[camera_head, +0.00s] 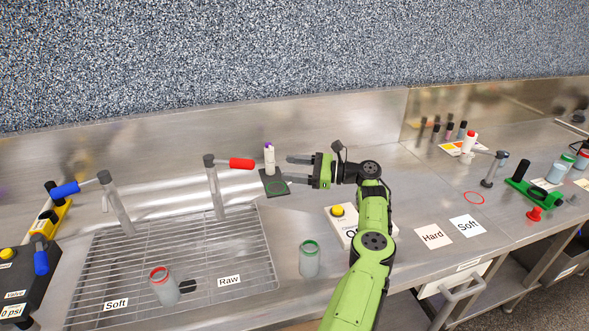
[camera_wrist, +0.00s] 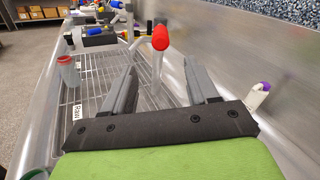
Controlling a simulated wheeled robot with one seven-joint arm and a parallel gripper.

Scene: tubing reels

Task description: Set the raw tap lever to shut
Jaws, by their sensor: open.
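The raw tap (camera_head: 216,192) is a grey post at the back of the grated drain, behind the "Raw" label (camera_head: 229,280). Its lever (camera_head: 242,164) has a red grip and points right, toward my gripper. In the wrist view the red grip (camera_wrist: 160,37) points toward the camera, ahead of and between the finger lines. My gripper (camera_head: 288,171) is open and empty, its fingers pointing left, to the right of the lever and apart from it. In the wrist view both fingers (camera_wrist: 160,66) show with a gap between them.
A white bottle with a purple cap (camera_head: 269,158) stands on a dark pad beside my fingertips. The soft tap (camera_head: 117,205) with a blue lever (camera_head: 65,190) is further left. A red-rimmed jar (camera_head: 163,287) and a green-rimmed jar (camera_head: 309,261) stand in front. The back wall is close.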

